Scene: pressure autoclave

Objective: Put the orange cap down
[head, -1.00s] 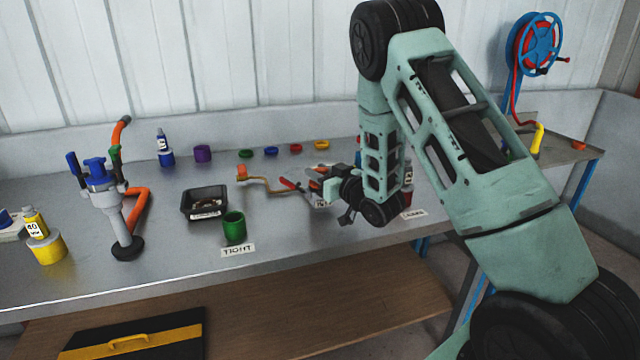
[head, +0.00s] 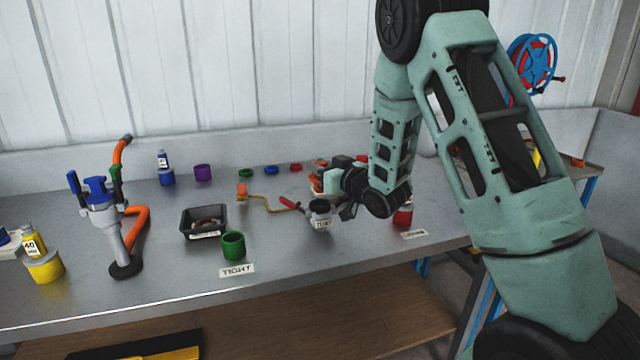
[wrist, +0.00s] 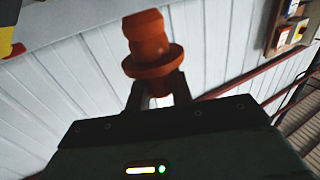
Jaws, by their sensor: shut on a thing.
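The orange cap (wrist: 150,45) is between the two fingers of my gripper (wrist: 158,98) in the wrist view. It has a wide flange and a narrower stem, and its flange sits just past the fingertips. In the head view my gripper (head: 335,184) is over the right half of the bench, above and behind a dark-lidded jar (head: 320,214). Some orange shows at its tip, partly hidden, so I cannot tell whether the cap touches anything there.
The metal bench (head: 160,275) holds a black tray (head: 204,222), a green cup (head: 232,245), a red-handled tool (head: 289,202), a red container (head: 403,216) and a pump-like device (head: 103,212). Several coloured rings lie at the back. The front strip of the bench is mostly clear.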

